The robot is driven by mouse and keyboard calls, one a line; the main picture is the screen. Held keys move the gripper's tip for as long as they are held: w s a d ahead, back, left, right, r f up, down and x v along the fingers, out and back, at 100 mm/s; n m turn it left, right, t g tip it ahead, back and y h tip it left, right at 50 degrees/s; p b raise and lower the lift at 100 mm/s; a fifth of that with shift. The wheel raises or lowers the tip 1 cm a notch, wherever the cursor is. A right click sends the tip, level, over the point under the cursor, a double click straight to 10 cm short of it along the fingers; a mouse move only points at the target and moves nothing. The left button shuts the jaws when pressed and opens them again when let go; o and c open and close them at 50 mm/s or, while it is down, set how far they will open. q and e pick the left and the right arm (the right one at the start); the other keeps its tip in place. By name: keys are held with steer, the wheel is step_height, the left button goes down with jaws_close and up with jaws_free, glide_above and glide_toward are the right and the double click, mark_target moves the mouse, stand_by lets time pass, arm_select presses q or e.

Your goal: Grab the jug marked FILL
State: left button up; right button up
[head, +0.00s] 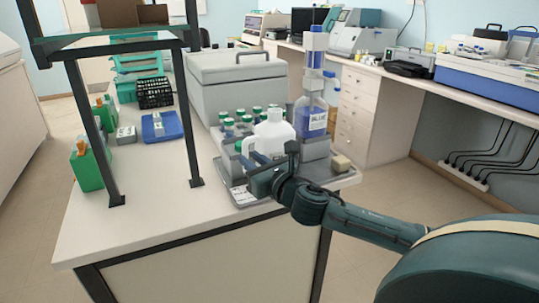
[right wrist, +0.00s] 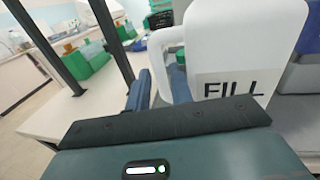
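The jug marked FILL (right wrist: 232,50) is white with a black FILL label and a loop handle on its left in the right wrist view. In the head view the jug (head: 270,135) stands upright at the front of the grey tray on the bench. My right gripper (right wrist: 161,85) is at the jug's handle, with one blue finger on each side and the handle filling the narrow gap. It looks shut on the handle. In the head view my right gripper (head: 256,170) covers the jug's lower front. My left gripper is not in view.
A bottle marked BLUE (head: 312,118) stands close right of the jug. Several green-capped bottles (head: 228,124) stand behind and left. A grey lidded box (head: 235,78) is at the back. A dark frame (head: 92,130) rises at left. The bench (head: 165,205) is clear at front left.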

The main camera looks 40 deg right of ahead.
mark_target(248, 156)
steer(key=shift+w+d, duration=0.1)
steer(key=shift+w, duration=1.65)
steer(key=shift+c, duration=0.5)
jaws_close()
steer(key=shift+r, duration=0.1)
